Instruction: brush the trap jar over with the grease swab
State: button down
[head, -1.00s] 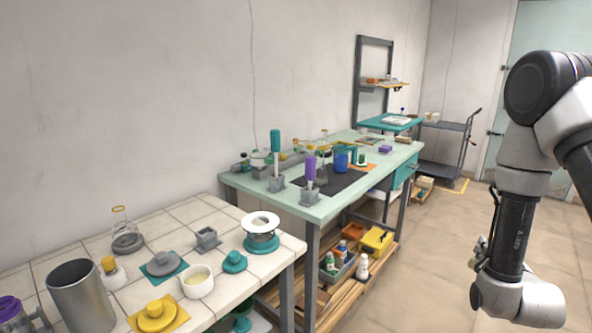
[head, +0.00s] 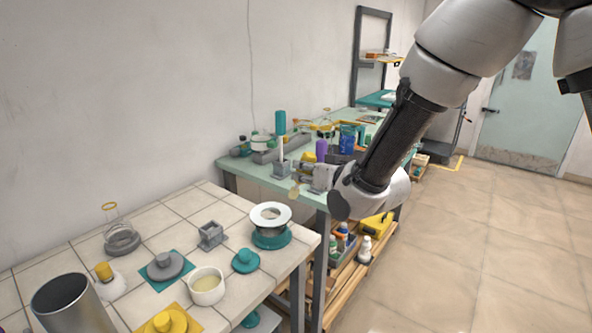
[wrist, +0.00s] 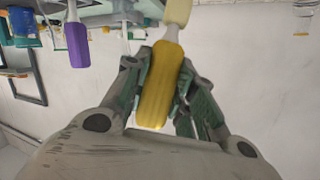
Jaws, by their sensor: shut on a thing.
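My gripper (wrist: 160,78) is shut on the yellow handle of the grease swab (wrist: 157,95). The swab's pale cream head lies past the fingertips at the top of the wrist view. In the head view my gripper (head: 316,177) is in the air near the left end of the green bench, and a small cream tip (head: 294,190) shows beside it. I cannot tell for sure which vessel is the trap jar; a glass vessel with a white ring top and teal base (head: 270,238) stands at the tiled table's right side, apart from the swab.
The tiled table (head: 75,262) also holds a glass flask (head: 121,238), an empty grey holder (head: 210,235), a white bowl with cream contents (head: 207,287) and a metal cylinder (head: 68,305). Upright teal (head: 280,123) and purple (head: 321,150) handles stand on the green bench (head: 240,168).

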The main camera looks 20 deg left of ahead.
jog(key=shift+s+a+r+n+g, duration=0.15)
jog(key=shift+s+a+r, duration=0.1)
jog(key=shift+s+a, duration=0.3)
jog(key=shift+s+a+r+n+g, duration=0.15)
jog(key=shift+s+a+r, duration=0.1)
jog(key=shift+s+a, duration=0.25)
jog(key=shift+w+f, duration=0.1)
jog(key=shift+f, duration=2.5)
jog(key=shift+w+d, duration=0.1)
jog(key=shift+w+d, duration=0.35)
jog(key=shift+w, duration=0.4)
jog(key=shift+w+d, duration=0.3)
jog(key=shift+w, duration=0.45)
jog(key=shift+f, duration=0.8)
